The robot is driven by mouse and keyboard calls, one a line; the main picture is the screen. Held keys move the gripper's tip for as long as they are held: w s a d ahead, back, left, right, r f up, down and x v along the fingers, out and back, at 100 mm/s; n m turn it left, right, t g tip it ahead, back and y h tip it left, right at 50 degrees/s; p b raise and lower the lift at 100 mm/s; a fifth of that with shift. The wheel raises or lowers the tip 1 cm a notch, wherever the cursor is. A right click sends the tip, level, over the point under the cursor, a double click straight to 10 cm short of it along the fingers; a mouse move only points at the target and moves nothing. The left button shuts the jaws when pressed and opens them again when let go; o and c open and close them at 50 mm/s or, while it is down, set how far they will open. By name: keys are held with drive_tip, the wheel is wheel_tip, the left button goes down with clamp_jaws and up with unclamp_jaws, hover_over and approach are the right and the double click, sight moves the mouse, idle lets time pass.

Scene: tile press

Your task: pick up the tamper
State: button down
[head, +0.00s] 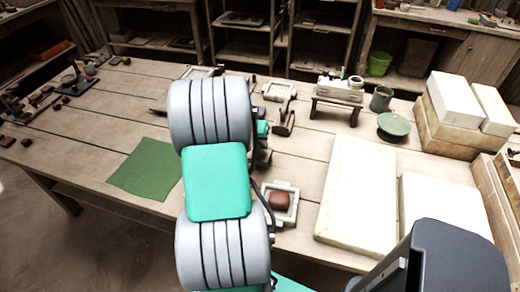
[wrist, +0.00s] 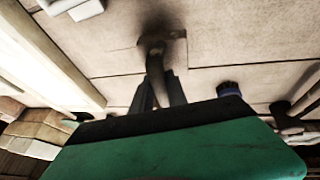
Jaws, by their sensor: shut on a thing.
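My gripper (wrist: 157,84) shows in the wrist view, its two dark fingers shut around a slim, dark brown upright thing. I take this to be the tamper (wrist: 155,58). Its far end meets a dark, blurred patch on the plank table (wrist: 105,62), part of which looks like shadow. I cannot tell whether the tamper touches the table or is just above it. In the head view my own grey and green arm covers the gripper and the tamper.
A green cloth (head: 147,170) lies left of my arm. A pale mould with a red-brown block (head: 279,200) is close on the right. Large white slabs (head: 357,200), a green round dish (head: 394,125) and stacked blocks (head: 455,100) fill the right side. The left-middle table is mostly clear.

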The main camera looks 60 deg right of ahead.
drive_tip(key=a+r+b, duration=0.1)
drive_tip(key=a+r, duration=0.9)
drive_tip(key=a, duration=0.4)
drive_tip(key=shift+w+r, duration=0.15)
drive_tip(key=shift+w, duration=0.2)
drive_tip(key=c, duration=1.9)
unclamp_jaws()
drive_tip(key=shift+c, duration=0.2)
clamp_jaws()
